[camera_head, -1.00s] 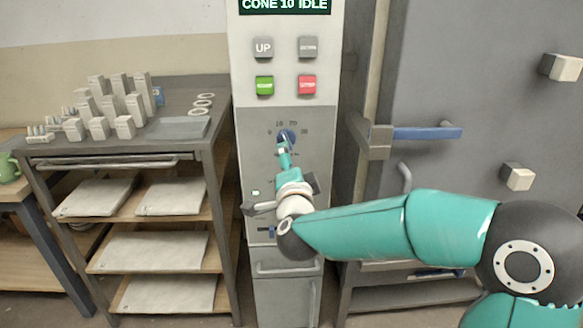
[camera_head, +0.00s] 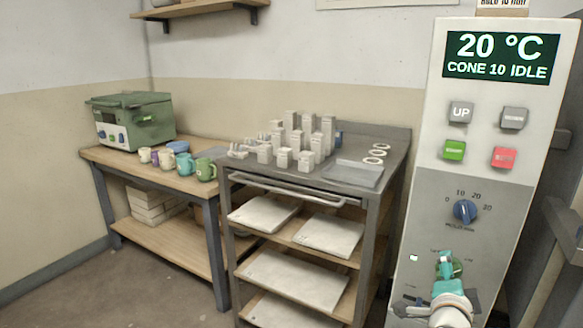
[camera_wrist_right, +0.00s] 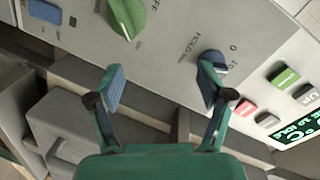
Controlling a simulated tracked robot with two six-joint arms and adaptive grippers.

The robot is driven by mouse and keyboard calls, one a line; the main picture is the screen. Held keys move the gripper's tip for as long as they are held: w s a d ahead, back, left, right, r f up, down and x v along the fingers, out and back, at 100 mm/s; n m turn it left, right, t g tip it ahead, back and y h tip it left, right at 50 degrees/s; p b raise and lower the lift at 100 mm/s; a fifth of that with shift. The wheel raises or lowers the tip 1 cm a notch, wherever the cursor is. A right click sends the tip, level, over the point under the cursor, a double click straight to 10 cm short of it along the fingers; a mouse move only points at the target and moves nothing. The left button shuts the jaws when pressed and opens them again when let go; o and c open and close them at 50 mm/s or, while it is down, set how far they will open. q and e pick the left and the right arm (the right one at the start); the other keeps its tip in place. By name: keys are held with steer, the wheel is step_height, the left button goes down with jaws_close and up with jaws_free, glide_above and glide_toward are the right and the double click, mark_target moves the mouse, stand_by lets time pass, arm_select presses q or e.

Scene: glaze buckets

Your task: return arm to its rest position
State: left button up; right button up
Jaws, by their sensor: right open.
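My right gripper (camera_head: 444,258) is in front of the kiln control panel (camera_head: 405,262), below the blue dial (camera_head: 465,211) and overlapping the green knob (camera_head: 457,268). In the right wrist view, its two fingers (camera_wrist_right: 162,80) are spread with nothing between them. The blue dial (camera_wrist_right: 214,58) shows behind the right-hand finger there, and the green knob (camera_wrist_right: 127,18) is at the top. The gap between fingers and panel is hard to judge. My left gripper is out of view.
A metal cart (camera_head: 231,177) with white blocks and shelves stands left of the panel. A wooden table (camera_head: 100,155) farther left holds mugs and a green machine (camera_head: 130,119). The panel has several buttons and a display (camera_head: 500,57) reading 20 °C, CONE 10 IDLE.

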steer(key=s+a+f+n+g+y, duration=0.1)
steer(key=a+f+n+y, duration=0.15)
steer(key=f, duration=0.75)
steer(key=s+a+f+n+g+y, duration=0.1)
steer(key=a+f+n+g+y, duration=0.15)
steer(key=f, duration=0.75)
steer(key=s+a+f+n+g+y, duration=0.25)
steer(key=s+a+f, duration=0.3)
steer(key=f, duration=0.35)
steer(key=s+a+f+n+g+y, duration=0.25)
steer(key=s+a+f, duration=0.3)
steer(key=f, duration=0.35)
steer(key=s+a+f+n+g+y, duration=0.1)
steer(key=s+a+f+n+g, duration=0.2)
steer(key=s, duration=0.4)
steer(key=s+a+n+g+y, duration=0.1)
steer(key=s+a+n, duration=0.25)
steer(key=s, duration=0.35)
step_height(320, 180, up, 20)
steer(key=p, duration=2)
steer(key=shift+s+a+g+y, duration=0.25)
steer(key=shift+a+g+y, duration=0.05)
steer(key=shift+a+g, duration=0.15)
